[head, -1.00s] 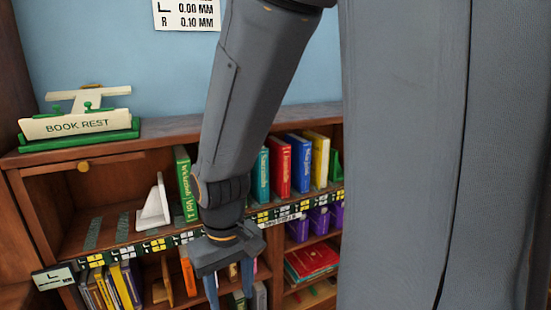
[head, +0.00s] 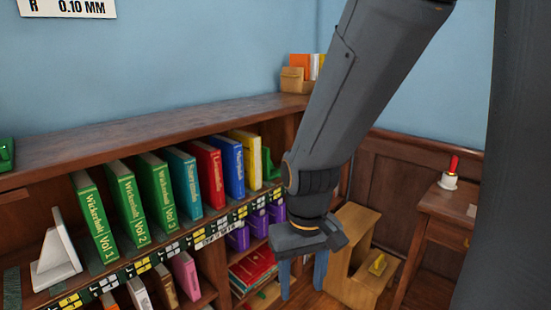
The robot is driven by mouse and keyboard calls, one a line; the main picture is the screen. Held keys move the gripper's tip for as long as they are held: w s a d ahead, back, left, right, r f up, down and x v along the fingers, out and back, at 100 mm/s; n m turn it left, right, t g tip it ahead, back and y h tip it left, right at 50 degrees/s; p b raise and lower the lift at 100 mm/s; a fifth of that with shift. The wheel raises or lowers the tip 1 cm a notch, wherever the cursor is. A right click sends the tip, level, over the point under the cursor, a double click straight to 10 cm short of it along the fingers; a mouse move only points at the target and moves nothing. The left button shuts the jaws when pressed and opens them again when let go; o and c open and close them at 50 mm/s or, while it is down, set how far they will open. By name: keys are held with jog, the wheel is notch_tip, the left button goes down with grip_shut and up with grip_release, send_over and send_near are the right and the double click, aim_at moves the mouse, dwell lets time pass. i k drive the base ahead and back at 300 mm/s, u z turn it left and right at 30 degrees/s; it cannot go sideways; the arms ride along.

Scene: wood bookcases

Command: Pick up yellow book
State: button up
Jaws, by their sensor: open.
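A yellow book (head: 247,160) stands upright on the top shelf of the bookcase. It is at the right end of the row, between a blue book (head: 230,167) on its left and a green bookend (head: 268,164) on its right. My gripper (head: 301,276) hangs fingers down to the right of the yellow book and lower in the picture. Its two blue fingers are apart and nothing shows between them. The lower ends of the fingers are in view and not touching the yellow book.
Green, teal and red (head: 205,174) books fill the row leftward, with a white bookend (head: 55,255) at far left. Purple boxes (head: 257,222) and a stack of red books (head: 252,270) lie below. A wooden step stool (head: 350,262) and a side table (head: 440,208) stand right.

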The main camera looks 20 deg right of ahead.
aim_at(251, 143)
jog(key=u, duration=0.3)
jog(key=i, duration=0.95)
jog(key=z, duration=0.55)
